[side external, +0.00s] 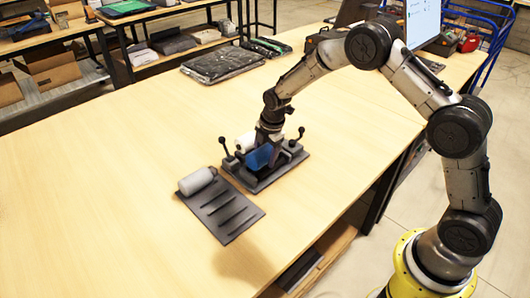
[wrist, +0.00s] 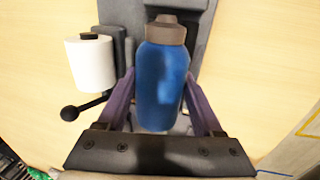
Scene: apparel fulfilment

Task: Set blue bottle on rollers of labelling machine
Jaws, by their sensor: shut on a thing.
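The blue bottle (wrist: 161,85) with a grey-brown cap is between the two fingers of my gripper (wrist: 160,100), which is shut on it. In the side view the blue bottle (side external: 259,157) lies at the labelling machine (side external: 291,166), under my gripper (side external: 264,146). The machine is a dark base with upright blocks, ball-ended levers and a white label roll, which shows in the wrist view (wrist: 90,64). The dark machine base also shows behind the bottle in the wrist view. The rollers are hidden, so I cannot tell whether the bottle touches them.
A dark slotted rack (side external: 232,212) with a grey bottle (side external: 197,180) stands just left of the machine. A flat dark packet (side external: 223,63) lies farther back on the wooden table (side external: 110,190). A monitor (side external: 422,22) stands at the back right. The table's left side is clear.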

